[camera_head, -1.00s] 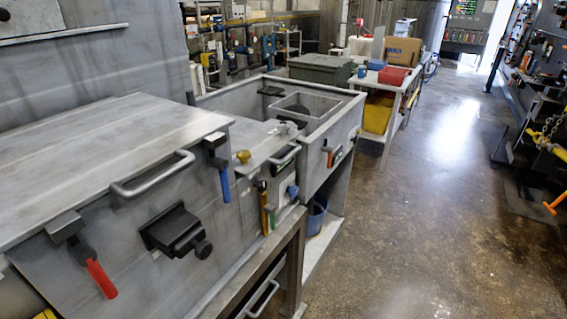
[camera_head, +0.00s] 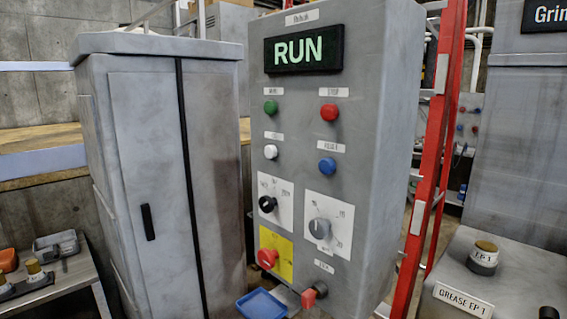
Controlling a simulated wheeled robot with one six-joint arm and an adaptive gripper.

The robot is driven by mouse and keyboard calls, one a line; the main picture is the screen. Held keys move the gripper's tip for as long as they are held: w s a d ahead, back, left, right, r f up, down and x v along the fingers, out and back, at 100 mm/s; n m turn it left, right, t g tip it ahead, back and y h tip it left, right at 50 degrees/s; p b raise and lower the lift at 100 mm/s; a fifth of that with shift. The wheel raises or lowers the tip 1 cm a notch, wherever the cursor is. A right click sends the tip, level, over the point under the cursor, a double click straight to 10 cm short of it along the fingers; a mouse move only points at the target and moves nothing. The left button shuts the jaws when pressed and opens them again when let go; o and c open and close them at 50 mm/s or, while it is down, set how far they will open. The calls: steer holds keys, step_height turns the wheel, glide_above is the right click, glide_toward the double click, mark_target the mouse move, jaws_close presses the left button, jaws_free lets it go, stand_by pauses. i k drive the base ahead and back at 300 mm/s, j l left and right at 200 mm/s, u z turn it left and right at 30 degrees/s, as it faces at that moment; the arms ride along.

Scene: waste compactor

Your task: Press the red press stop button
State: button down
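A grey control panel (camera_head: 384,70) stands in the middle of the view, with a lit display (camera_head: 304,50) reading RUN in green. The red button (camera_head: 329,112) is at its upper right, under a small white label that looks like STOP. A green button (camera_head: 271,107) is to its left, a blue button (camera_head: 327,167) below it, and a white button (camera_head: 271,152) lower left. A second red button (camera_head: 267,258) sits on a yellow plate lower down. My gripper is not in view.
Two rotary knobs (camera_head: 267,204) (camera_head: 320,229) and a red-handled switch (camera_head: 312,294) are lower on the panel. A grey cabinet (camera_head: 150,170) stands left, a red ladder (camera_head: 437,150) right. A blue tray (camera_head: 262,305) lies below. A grease fixture (camera_head: 484,257) is at right.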

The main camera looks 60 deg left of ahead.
mark_target(328, 112)
steer(key=u, duration=1.35)
